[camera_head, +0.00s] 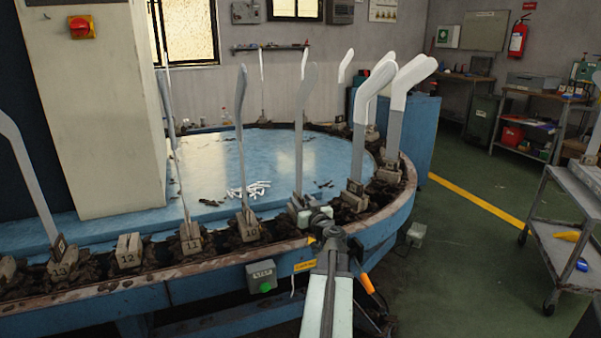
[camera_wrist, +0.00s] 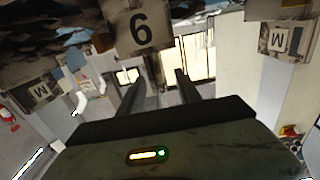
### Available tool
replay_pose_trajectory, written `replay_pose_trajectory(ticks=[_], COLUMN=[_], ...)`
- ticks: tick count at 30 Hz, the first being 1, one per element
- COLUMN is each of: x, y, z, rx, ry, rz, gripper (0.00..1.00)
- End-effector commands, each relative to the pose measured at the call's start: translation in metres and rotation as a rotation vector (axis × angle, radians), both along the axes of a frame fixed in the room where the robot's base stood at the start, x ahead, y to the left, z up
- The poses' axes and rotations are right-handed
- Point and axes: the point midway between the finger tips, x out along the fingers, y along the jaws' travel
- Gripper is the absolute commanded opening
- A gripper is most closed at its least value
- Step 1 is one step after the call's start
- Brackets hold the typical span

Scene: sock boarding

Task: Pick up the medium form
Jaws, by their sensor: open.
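Several upright, angled forms stand in numbered blocks around a round blue table (camera_head: 180,165). A grey form (camera_head: 301,150) stands bare just behind my gripper (camera_head: 318,216). Another bare grey form (camera_head: 241,130) stands at block 10. In the wrist view, which looks upside down, my gripper (camera_wrist: 160,80) has its two dark fingers apart, below a block (camera_wrist: 140,28) whose number reads as an inverted 9. I cannot tell whether a form stands between the fingers.
Two forms at the right carry white socks (camera_head: 375,80) (camera_head: 414,74). Block 12 (camera_head: 128,252) is empty. White pieces (camera_head: 248,190) lie on the table. A control box (camera_head: 262,277) hangs at the table's front. A trolley (camera_head: 562,240) stands right, beyond open green floor.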

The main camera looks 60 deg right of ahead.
Motion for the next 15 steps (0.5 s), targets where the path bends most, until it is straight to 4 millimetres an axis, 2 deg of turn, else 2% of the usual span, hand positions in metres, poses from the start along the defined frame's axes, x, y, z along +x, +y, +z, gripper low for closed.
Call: replay_pose_trajectory(ticks=[4, 10, 15], x=[0.006, 0.034, 0.039], y=[-0.007, -0.03, -0.033], z=[-0.001, -0.003, -0.002], rx=[0.0, 0.0, 0.0], ry=[0.0, 0.0, 0.0], rz=[-0.001, -0.001, -0.003], gripper=[0.41, 0.41, 0.41])
